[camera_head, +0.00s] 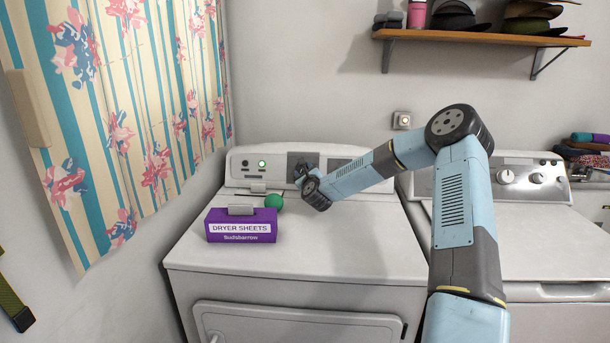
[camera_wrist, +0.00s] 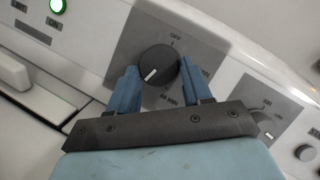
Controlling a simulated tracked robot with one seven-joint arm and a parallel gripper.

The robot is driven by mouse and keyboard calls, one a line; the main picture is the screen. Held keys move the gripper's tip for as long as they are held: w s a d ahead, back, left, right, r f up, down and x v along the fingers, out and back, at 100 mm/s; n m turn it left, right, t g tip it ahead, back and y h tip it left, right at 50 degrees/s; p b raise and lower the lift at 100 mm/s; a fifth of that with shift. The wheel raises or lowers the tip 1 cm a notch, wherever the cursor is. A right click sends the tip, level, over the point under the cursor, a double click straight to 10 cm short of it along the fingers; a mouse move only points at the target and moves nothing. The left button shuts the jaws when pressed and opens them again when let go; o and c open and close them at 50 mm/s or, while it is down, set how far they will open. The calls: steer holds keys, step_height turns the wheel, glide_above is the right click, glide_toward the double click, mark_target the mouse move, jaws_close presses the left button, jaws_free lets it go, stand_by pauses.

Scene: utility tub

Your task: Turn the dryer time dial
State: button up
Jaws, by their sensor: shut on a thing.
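The dryer time dial (camera_wrist: 158,62) is a round black knob on a dark grey plate on the dryer's back panel. OFF is printed above it and a MIN label below it. Its white pointer mark lies toward the lower left in the wrist view. My gripper (camera_wrist: 158,76) has one blue finger on each side of the dial and is shut on it. In the head view my gripper (camera_head: 301,172) is at the back panel and hides the dial. The white dryer (camera_head: 330,262) stands below.
A purple dryer sheets box (camera_head: 241,226) and a green ball (camera_head: 274,202) sit on the dryer top, left of my gripper. A lit green light (camera_wrist: 57,6) is left of the dial. A second control plate (camera_wrist: 262,104) is to its right. A washer (camera_head: 545,240) stands at right.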

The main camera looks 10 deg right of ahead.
steer(key=shift+d, duration=0.4)
steer(key=shift+c, duration=0.6)
steer(key=shift+a, duration=0.3)
